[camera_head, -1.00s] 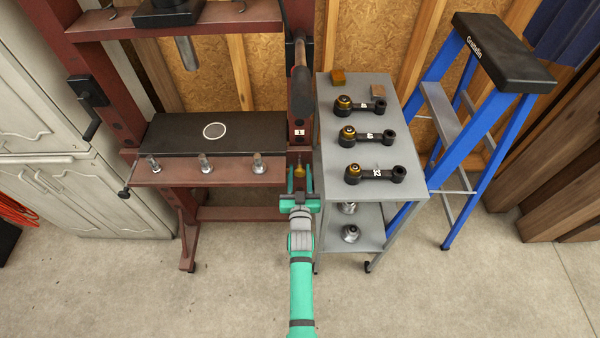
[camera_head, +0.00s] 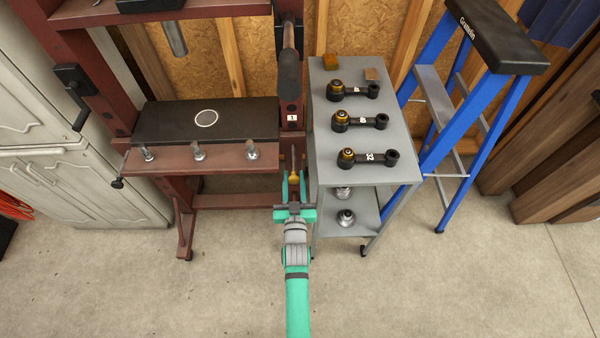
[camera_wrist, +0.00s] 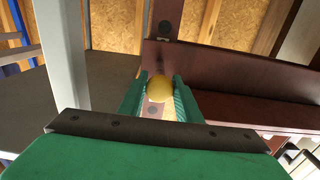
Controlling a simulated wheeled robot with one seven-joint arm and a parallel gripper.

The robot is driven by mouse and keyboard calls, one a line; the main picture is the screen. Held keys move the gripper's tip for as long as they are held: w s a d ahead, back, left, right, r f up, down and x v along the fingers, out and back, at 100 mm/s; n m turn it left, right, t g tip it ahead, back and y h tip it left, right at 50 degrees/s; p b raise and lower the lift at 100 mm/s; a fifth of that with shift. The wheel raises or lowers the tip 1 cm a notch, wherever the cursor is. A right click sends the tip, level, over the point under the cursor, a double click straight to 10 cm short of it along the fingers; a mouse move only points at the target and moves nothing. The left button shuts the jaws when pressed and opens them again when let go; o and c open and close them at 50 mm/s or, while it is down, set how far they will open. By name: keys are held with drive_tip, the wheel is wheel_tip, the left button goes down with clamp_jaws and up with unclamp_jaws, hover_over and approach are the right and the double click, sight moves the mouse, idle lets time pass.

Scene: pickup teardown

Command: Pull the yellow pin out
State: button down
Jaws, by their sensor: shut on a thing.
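The yellow pin (camera_head: 294,179) shows as a small yellow knob between my gripper's fingertips, at the lower right post of the dark red press. In the wrist view the round yellow pin head (camera_wrist: 161,89) sits between the two green fingers. My gripper (camera_head: 293,183) is shut on it; the gripper also shows in the wrist view (camera_wrist: 160,98). The pin's shaft is mostly hidden, so I cannot tell how much of it is in the post.
The press bed (camera_head: 170,163) with several bolts is left of my gripper. A grey cart (camera_head: 323,140) holding three black arms stands close on the right. A blue ladder (camera_head: 458,140) is beyond it. The floor in front is open.

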drive_tip(key=shift+d, duration=0.15)
drive_tip(key=shift+r, duration=0.1)
drive_tip(key=c, duration=1.5)
unclamp_jaws()
drive_tip(key=shift+o, duration=1)
drive_tip(key=s, duration=1)
drive_tip(key=shift+s+d, duration=0.25)
drive_tip(key=shift+s, duration=0.15)
